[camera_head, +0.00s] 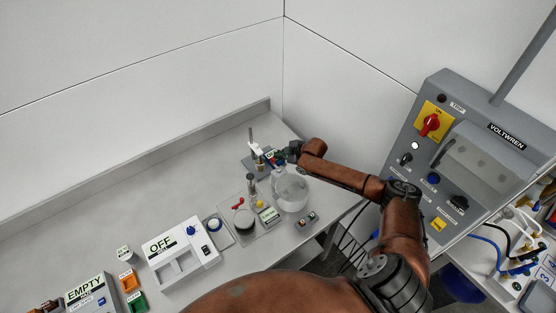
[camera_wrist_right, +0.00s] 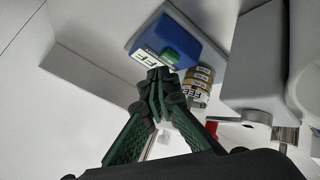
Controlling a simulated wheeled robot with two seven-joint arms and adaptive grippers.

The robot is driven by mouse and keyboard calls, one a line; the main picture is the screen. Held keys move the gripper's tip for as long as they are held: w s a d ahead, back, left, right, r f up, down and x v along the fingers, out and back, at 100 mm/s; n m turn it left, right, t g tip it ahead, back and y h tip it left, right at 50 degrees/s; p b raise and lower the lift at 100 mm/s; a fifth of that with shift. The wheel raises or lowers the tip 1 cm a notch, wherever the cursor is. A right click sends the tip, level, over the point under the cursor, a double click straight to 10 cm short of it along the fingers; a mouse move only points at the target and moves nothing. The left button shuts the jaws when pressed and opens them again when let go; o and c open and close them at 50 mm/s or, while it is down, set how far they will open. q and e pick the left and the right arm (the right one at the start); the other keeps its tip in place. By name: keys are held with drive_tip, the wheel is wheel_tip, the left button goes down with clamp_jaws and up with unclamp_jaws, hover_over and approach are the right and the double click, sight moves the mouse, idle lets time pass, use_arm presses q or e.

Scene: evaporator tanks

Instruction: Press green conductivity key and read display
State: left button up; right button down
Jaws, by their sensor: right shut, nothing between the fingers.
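The conductivity meter is a small blue box (camera_wrist_right: 187,36) in the right wrist view, with a green key (camera_wrist_right: 170,56) and a white lettered label (camera_wrist_right: 145,54). I cannot read a value on it. My right gripper (camera_wrist_right: 160,78) is shut and empty, its fingertips just below the label and green key. I cannot tell whether they touch. In the head view my right gripper (camera_head: 287,154) is at the back right of the bench, mostly covering the meter (camera_head: 271,155). My left gripper cannot be made out.
A round glass flask (camera_head: 291,191) stands close below my right forearm. A banded container (camera_wrist_right: 198,86) and a grey block (camera_wrist_right: 255,65) are near the fingers. A white OFF unit (camera_head: 182,250) stands further left. The grey control panel (camera_head: 460,160) is right. The bench's back left is clear.

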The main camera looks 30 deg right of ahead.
sight(279, 160)
drive_tip(key=shift+f+b, duration=0.3)
drive_tip(key=shift+f, duration=0.45)
idle(0.6)
drive_tip(key=shift+r, duration=0.1)
drive_tip(key=shift+r+p, duration=0.75)
drive_tip(key=shift+r, duration=0.1)
wheel_tip(279, 160, up, 5)
drive_tip(key=p, duration=0.4)
idle(0.4)
idle(0.5)
